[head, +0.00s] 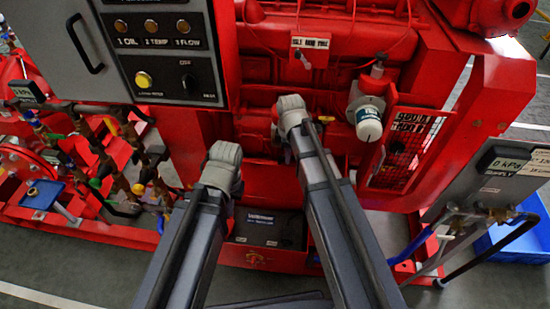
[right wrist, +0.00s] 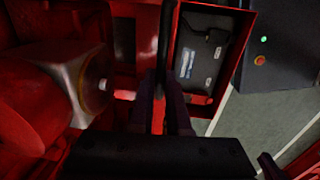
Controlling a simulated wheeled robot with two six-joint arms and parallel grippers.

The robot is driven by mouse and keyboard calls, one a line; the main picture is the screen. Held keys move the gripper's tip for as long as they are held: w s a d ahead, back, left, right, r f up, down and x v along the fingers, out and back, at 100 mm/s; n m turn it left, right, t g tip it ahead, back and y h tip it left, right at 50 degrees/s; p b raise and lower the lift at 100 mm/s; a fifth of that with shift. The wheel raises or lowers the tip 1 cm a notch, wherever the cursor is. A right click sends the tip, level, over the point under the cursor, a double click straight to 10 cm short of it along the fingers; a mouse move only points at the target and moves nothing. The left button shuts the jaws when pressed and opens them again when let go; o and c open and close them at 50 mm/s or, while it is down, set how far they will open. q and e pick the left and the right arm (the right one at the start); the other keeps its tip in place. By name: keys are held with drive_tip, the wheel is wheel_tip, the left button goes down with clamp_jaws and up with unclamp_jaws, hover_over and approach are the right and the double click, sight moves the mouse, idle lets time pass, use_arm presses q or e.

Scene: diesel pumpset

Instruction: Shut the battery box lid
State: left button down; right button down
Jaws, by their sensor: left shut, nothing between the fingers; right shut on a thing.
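The red battery box (head: 256,257) stands low at the front of the pumpset, with its top open. A dark battery (head: 268,228) with a white-lettered label sits inside; it also shows in the right wrist view (right wrist: 200,62). The red lid (head: 266,182) stands raised at the back of the box, partly hidden by my arms. My right gripper (right wrist: 164,98) is shut on the lid, seen edge-on in the right wrist view. In the head view its fingers are mostly hidden. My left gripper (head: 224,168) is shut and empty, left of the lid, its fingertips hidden.
A grey control panel (head: 165,50) overhangs at the upper left. A white filter (head: 368,120) and a red mesh guard (head: 400,150) are to the right. Pipes and valves (head: 120,150) crowd the left. A blue bin (head: 510,240) stands on the floor at right.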

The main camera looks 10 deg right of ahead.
drive_tip(key=shift+s, duration=0.15)
drive_tip(key=shift+s+a, duration=0.3)
drive_tip(key=shift+s, duration=0.6)
drive_tip(key=shift+s+f, duration=0.1)
drive_tip(key=shift+s, duration=0.05)
drive_tip(key=shift+s+a, duration=0.25)
drive_tip(key=shift+s, duration=0.55)
drive_tip(key=shift+f, duration=0.1)
drive_tip(key=shift+s+a+f+b, duration=0.1)
drive_tip(key=shift+s+a+b, duration=0.1)
drive_tip(key=shift+s, duration=0.25)
drive_tip(key=shift+s+a+f+b, duration=0.1)
drive_tip(key=shift+s+b, duration=0.05)
drive_tip(key=shift+s, duration=0.3)
drive_tip(key=shift+s, duration=0.15)
